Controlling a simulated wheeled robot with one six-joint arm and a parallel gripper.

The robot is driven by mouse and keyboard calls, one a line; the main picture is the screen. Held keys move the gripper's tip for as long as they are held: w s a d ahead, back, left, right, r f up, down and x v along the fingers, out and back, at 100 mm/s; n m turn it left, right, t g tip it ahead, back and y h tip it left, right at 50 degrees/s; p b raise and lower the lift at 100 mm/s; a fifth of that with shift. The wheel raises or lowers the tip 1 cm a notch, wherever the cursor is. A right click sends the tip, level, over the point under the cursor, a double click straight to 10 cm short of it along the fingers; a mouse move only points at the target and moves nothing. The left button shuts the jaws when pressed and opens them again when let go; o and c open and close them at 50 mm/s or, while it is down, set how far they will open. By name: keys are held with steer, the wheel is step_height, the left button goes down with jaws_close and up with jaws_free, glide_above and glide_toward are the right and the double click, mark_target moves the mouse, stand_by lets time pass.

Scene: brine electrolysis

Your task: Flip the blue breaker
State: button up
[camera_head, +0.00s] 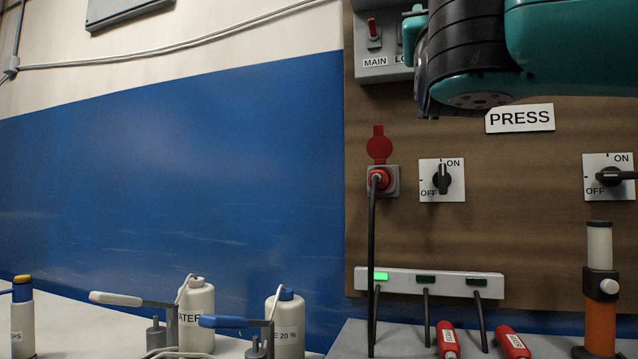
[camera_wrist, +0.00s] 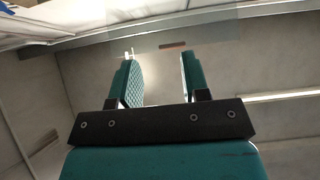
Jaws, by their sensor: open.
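The grey breaker box (camera_head: 378,60) is at the top of the wooden board in the head view. A red lever (camera_head: 373,30) marked MAIN shows on it. A second switch beside it, with a label starting "LO", is mostly covered by my arm. No blue breaker can be made out. My gripper is open in the wrist view (camera_wrist: 157,62), with two teal fingers apart and nothing visible between them. In the head view my wrist hangs at the upper right, in front of the board, and I cannot make out the fingertips there.
Below the box are a red plug in a socket (camera_head: 380,181), a rotary switch (camera_head: 442,180) and a PRESS sign (camera_head: 520,118). Another rotary switch (camera_head: 608,177) is at the right. The blue wall (camera_head: 180,190) is clear.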

steer(key=w+a+f+n+g+y, duration=0.1)
steer(key=w+f+n+g+y, duration=0.2)
steer(key=f, duration=0.6)
steer(key=w+a+f+n+g+y, duration=0.15)
steer(key=f+g+y, duration=0.3)
steer(key=f, duration=0.45)
steer(key=w+a+f+n+g+y, duration=0.1)
steer(key=w+f+n+g+y, duration=0.15)
steer(key=f+y, duration=0.45)
steer(key=s+f+n+g+h, duration=0.1)
steer(key=s+f+g, duration=0.35)
steer(key=f, duration=0.45)
steer(key=s+f+n+g+h, duration=0.1)
steer(key=s+f+g, duration=0.4)
steer(key=f, duration=0.4)
steer(key=s+d+f+n+g, duration=0.15)
steer(key=s+f+g, duration=0.6)
steer(key=s, duration=0.85)
step_height(320, 180, up, 10)
steer(key=s+p, duration=0.1)
steer(key=p, duration=1.1)
steer(key=shift+s+d+p, duration=0.3)
steer(key=shift+s+d, duration=0.1)
